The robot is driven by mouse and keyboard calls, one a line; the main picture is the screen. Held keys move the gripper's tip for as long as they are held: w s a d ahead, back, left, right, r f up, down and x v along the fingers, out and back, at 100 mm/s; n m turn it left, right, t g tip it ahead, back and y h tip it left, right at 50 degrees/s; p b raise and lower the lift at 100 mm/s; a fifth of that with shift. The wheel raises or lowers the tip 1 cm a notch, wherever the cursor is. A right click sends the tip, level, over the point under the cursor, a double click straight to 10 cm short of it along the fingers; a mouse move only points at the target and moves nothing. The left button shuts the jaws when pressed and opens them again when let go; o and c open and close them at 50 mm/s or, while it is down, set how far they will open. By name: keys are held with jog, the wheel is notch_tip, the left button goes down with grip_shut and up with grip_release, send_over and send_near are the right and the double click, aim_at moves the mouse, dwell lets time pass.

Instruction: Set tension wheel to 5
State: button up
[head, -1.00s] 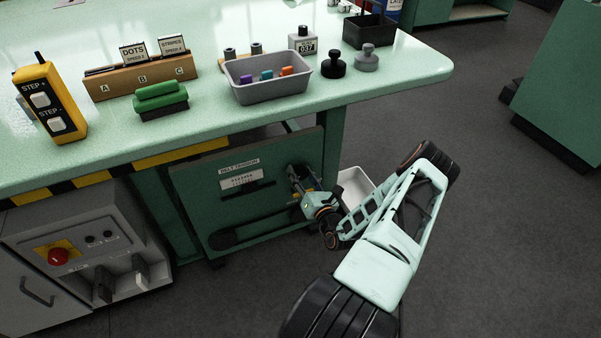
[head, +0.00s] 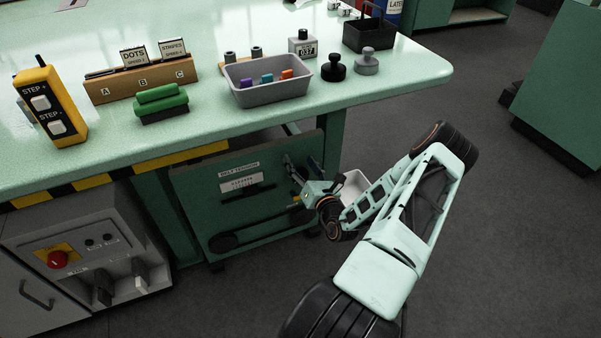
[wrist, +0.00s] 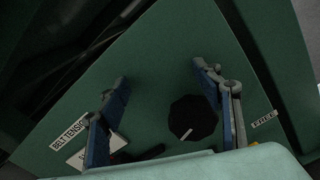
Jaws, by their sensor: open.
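The tension wheel (wrist: 193,118) is a dark, many-sided knob with a short white pointer mark, on the green belt-tension panel (head: 190,200) under the table. In the wrist view it lies between my two fingers, close to the right one. My gripper (wrist: 160,78) is open and empty, with its blue fingers spread wide. I cannot tell whether the right finger touches the wheel. In the head view my gripper (head: 303,172) is at the panel's upper right and the wheel is hidden. No number scale is readable around the wheel.
The panel bears a belt tension label (wrist: 70,132) and a FREE label (wrist: 264,119). The tabletop edge (head: 250,125) overhangs the panel. A pale bin (head: 354,185) stands behind my arm.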

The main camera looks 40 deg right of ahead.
aim_at(296, 148)
jog(key=shift+r, duration=1.8)
